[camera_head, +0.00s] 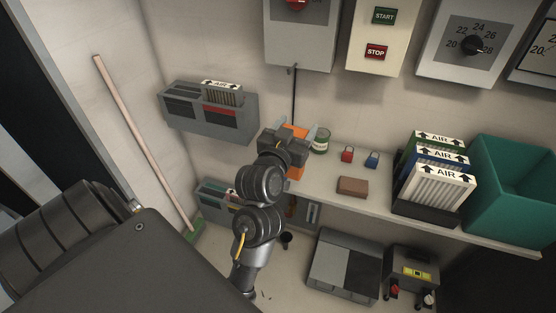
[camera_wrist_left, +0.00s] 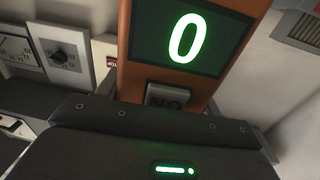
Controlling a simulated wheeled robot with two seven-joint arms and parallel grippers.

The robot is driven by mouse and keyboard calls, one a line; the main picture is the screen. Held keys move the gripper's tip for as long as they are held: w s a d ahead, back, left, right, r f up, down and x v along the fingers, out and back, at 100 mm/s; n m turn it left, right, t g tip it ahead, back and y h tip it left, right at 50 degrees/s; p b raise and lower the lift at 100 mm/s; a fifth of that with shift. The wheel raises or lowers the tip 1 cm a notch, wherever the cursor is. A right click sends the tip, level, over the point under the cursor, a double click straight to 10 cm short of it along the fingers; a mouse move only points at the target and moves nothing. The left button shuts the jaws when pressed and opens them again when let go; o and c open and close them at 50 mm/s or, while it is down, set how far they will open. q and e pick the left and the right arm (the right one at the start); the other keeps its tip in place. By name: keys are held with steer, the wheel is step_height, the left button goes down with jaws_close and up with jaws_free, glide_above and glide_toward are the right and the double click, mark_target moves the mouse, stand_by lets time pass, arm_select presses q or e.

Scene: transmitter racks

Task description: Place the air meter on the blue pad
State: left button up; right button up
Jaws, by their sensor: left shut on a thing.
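The air meter is an orange device (camera_head: 296,131). Its body fills the middle of the left wrist view (camera_wrist_left: 195,85), with a lit green "0" on a dark display and a grey button below. My left gripper (camera_head: 290,136) is shut on the air meter, its fingers on either side, over the back shelf. The gripper and arm hide part of the meter in the head view. I cannot make out a blue pad for certain; a small blue item (camera_head: 372,160) is on the shelf to the right. My right gripper is not in view.
The shelf (camera_head: 325,177) carries a green-and-white can (camera_head: 320,141), a small red item (camera_head: 347,154), a brown block (camera_head: 352,187), air filters (camera_head: 440,185) and a teal bin (camera_head: 515,195). A grey wall holder (camera_head: 205,115) is at left. Grey cases (camera_head: 342,266) stand below.

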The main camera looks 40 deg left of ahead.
arm_select(q)
steer(key=w+a+f+n+y+b, duration=0.1)
steer(key=w+a+f, duration=0.15)
steer(key=a, duration=0.25)
steer(key=w+a+f+b, duration=0.1)
steer(key=w+a, duration=0.3)
steer(key=a, duration=0.2)
steer(key=w+a+f, duration=0.3)
steer(key=f, duration=0.6)
steer(key=shift+w+p, duration=0.15)
steer(key=shift+p, duration=0.3)
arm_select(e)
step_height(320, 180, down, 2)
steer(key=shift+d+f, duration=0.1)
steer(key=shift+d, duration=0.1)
arm_select(q)
steer(key=shift+f, duration=0.2)
steer(key=o, duration=1.5)
steer(key=shift+c, duration=0.2)
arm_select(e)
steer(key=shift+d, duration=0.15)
